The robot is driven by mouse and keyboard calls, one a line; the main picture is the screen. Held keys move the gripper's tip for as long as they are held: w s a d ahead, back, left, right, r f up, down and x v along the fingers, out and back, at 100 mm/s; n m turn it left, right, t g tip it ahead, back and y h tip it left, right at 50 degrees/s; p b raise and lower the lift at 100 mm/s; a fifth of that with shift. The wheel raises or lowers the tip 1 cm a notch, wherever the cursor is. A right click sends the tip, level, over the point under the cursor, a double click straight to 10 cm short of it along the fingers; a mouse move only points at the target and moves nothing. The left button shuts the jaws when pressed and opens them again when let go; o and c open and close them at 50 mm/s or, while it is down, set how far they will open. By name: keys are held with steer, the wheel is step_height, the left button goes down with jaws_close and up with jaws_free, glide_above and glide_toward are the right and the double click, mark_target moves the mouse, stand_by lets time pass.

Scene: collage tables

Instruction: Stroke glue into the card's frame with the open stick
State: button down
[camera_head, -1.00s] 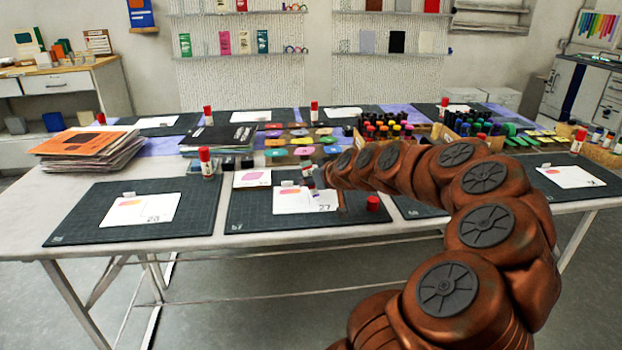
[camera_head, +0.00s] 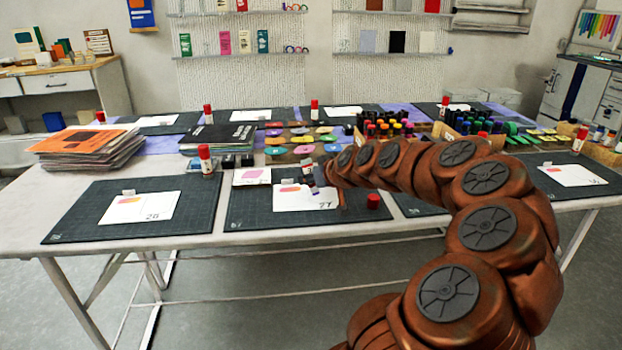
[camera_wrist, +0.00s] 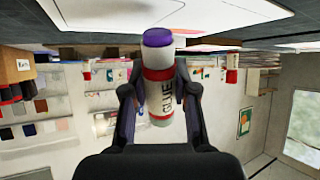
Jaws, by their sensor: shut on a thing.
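My gripper (camera_wrist: 160,78) is shut on the open glue stick (camera_wrist: 158,98), white with red bands. The stick's bare purple tip (camera_wrist: 157,37) points toward a white card (camera_wrist: 200,12) at the top of the wrist view; whether they touch I cannot tell. In the head view, my gripper (camera_head: 314,182) is over the right part of the card marked 27 (camera_head: 292,203), which lies on a dark cutting mat (camera_head: 250,212). My gripper hides part of the card, and its frame is too small to make out clearly. The red cap (camera_head: 373,201) stands on the mat to the right.
A small sample card (camera_head: 252,176) lies behind card 27. A capped glue stick (camera_head: 206,160) stands behind the left mat (camera_head: 80,205).

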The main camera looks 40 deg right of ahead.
steer(key=shift+f+b, duration=0.6)
steer(key=shift+b, duration=0.05)
stand_by(0.4)
steer(key=shift+w+d, duration=0.1)
steer(key=shift+w, duration=0.05)
steer(key=shift+w+d, duration=0.45)
steer(key=shift+w, duration=0.1)
steer(key=shift+w+d+r, duration=0.1)
steer(key=shift+w+d, duration=0.4)
steer(key=shift+w, duration=0.05)
steer(key=shift+w+d, duration=0.5)
steer(key=shift+w, duration=0.1)
steer(key=shift+b, duration=0.3)
steer(key=shift+w+d, duration=0.5)
steer(key=shift+w, duration=0.1)
